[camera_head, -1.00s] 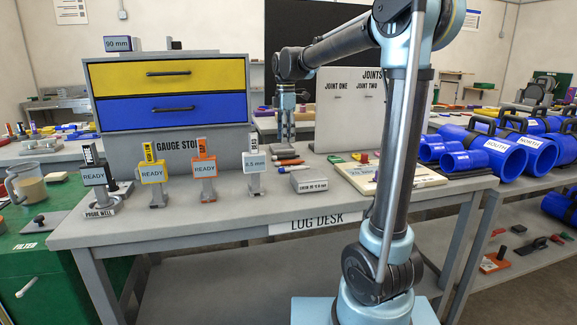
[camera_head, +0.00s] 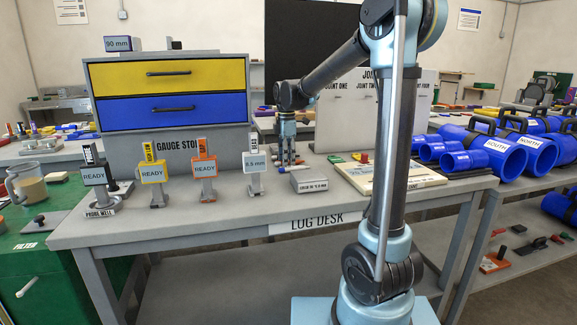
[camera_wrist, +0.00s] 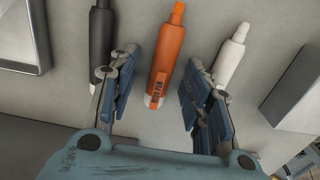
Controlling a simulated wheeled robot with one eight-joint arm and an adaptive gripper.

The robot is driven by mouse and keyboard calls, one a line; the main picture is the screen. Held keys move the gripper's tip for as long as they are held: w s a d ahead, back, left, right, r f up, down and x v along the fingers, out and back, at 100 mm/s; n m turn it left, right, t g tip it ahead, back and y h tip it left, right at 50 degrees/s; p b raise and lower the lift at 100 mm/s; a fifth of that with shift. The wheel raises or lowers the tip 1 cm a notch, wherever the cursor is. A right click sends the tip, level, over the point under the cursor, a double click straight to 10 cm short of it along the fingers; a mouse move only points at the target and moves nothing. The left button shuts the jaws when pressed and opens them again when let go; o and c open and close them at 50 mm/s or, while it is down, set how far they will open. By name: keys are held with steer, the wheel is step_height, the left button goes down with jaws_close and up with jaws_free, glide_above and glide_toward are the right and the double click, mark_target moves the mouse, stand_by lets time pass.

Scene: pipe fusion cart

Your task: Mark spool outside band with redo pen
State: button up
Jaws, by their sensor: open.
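The orange redo pen (camera_wrist: 166,58) lies on the grey desk in the wrist view, its label facing up. My gripper (camera_wrist: 156,88) is open, with one finger on each side of the redo pen; the pen lies between them and I see no clear contact. In the head view my gripper (camera_head: 286,157) is low over the desk, and hides most of the pens there. Blue spools (camera_head: 507,157) lie on the right-hand bench, one labelled SOUTH and another NORTH. I cannot tell which one bears the outside band.
A black pen (camera_wrist: 103,40) lies left of the redo pen and a white pen (camera_wrist: 231,54) lies right, both close to my fingers. A grey block (camera_head: 309,182) stands beside the pens. Gauges in stands (camera_head: 204,171) line the desk's left part.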

steer(key=c, duration=0.9)
steer(key=shift+c, duration=0.2)
step_height(320, 180, up, 10)
